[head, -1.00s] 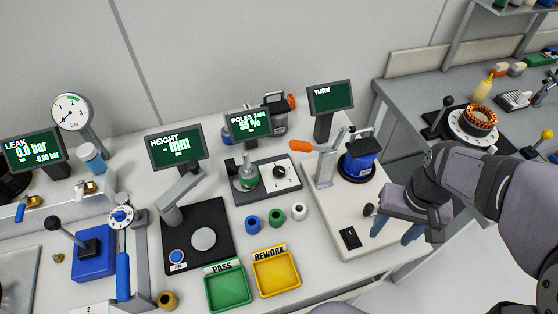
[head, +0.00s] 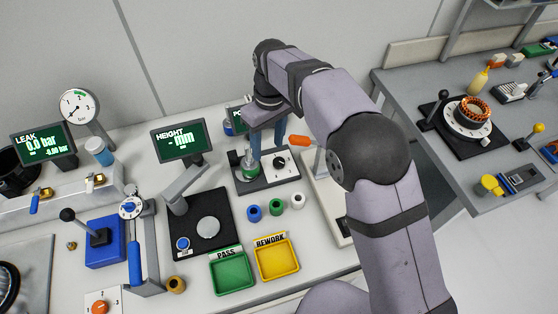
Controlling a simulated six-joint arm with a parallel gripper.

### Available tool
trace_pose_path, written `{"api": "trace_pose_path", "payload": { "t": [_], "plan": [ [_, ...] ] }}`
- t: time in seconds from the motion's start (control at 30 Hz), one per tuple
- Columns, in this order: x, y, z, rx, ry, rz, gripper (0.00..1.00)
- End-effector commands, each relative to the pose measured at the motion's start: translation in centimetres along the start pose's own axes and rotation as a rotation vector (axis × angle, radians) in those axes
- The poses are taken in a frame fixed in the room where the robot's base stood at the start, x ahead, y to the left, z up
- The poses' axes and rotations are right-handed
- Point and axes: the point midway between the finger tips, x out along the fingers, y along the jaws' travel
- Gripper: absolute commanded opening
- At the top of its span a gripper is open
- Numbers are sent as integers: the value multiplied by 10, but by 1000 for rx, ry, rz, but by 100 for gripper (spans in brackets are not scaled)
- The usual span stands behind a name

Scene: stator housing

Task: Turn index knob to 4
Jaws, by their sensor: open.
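The index knob (head: 279,162) looks like the small black knob on a white dial, on the dark plate of the POLES station; its pointer setting is too small to read. My gripper (head: 268,150) is open, its two blue fingers pointing down over this station. The right finger appears just above or behind the knob, and the left one is close to the silver-green post (head: 248,163). I cannot tell whether either finger touches anything. The POLES screen (head: 237,121) is mostly hidden behind my arm.
Blue, green and white rings (head: 276,205) lie in front of the station. Green PASS (head: 232,272) and yellow REWORK (head: 277,258) trays stand nearer. The orange-handled lever (head: 299,140) is close on the right. An orange knob on a numbered panel (head: 99,307) is at the bottom left.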

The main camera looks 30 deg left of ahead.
Motion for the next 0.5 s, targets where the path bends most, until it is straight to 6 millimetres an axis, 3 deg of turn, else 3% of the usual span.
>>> {"api": "trace_pose_path", "payload": {
  "t": [0.03, 0.2, 0.5],
  "plan": [
    [18, 13, -4, -57, -1, 16, 48],
    [39, 42, -11, -225, -8, 58, 48],
    [44, 53, -13, -292, -14, 74, 48]
  ]
}}
